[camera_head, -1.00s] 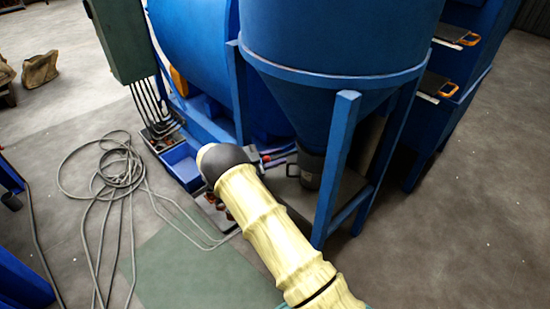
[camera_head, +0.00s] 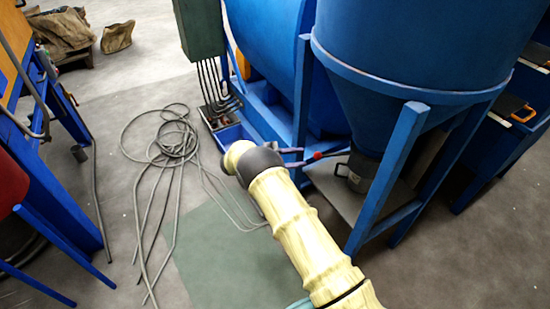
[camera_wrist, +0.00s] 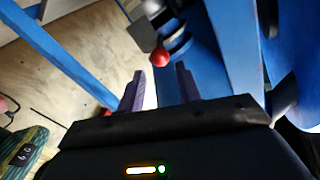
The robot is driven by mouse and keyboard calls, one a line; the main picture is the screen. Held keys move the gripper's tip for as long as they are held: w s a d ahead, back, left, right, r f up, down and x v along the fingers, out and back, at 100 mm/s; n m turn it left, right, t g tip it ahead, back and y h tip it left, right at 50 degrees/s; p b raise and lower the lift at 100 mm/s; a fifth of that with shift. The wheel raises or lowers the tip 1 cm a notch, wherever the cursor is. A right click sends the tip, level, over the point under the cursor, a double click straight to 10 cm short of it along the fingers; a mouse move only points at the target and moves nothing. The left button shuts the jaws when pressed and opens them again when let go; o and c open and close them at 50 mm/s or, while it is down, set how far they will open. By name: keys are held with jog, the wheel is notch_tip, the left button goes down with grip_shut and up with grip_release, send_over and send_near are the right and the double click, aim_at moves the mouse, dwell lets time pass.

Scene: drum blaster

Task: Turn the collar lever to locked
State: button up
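The collar lever's red ball knob (camera_wrist: 160,57) shows in the wrist view just beyond my fingertips, roughly in line with the gap between them. The lever's rod runs up from it towards a grey metal collar (camera_wrist: 178,42). My gripper (camera_wrist: 159,78) is open, with two purple fingers apart and nothing between them; no contact with the knob is visible. In the head view the red knob (camera_head: 317,155) sits just right of my gripper (camera_head: 302,156), below the blue hopper (camera_head: 400,75). The lever's locked mark cannot be made out.
Blue hopper legs (camera_head: 388,178) stand close to the right of my arm. A blue drum machine (camera_head: 270,50) is behind. Loose grey cables (camera_head: 160,150) lie on the floor at left, beside a green floor patch (camera_head: 215,255). A blue bench frame (camera_head: 60,190) is at far left.

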jog(key=s+a, duration=0.1)
jog(key=a, duration=0.6)
jog(key=shift+s, duration=0.2)
jog(key=c, duration=0.7)
jog(key=shift+a+t, duration=0.2)
jog(key=shift+t, duration=0.5)
grip_shut()
jog(key=s+d+m+t+y+b, duration=0.4)
jog(key=s+d+t+y+b, duration=0.2)
jog(key=s+d+t, duration=0.3)
jog(key=s+d+r+y, duration=0.1)
jog(key=s+d, duration=0.1)
jog(key=s, duration=0.1)
jog(key=shift+s+d+m+t+y, duration=0.3)
jog(key=shift+s+d+m+y, duration=0.1)
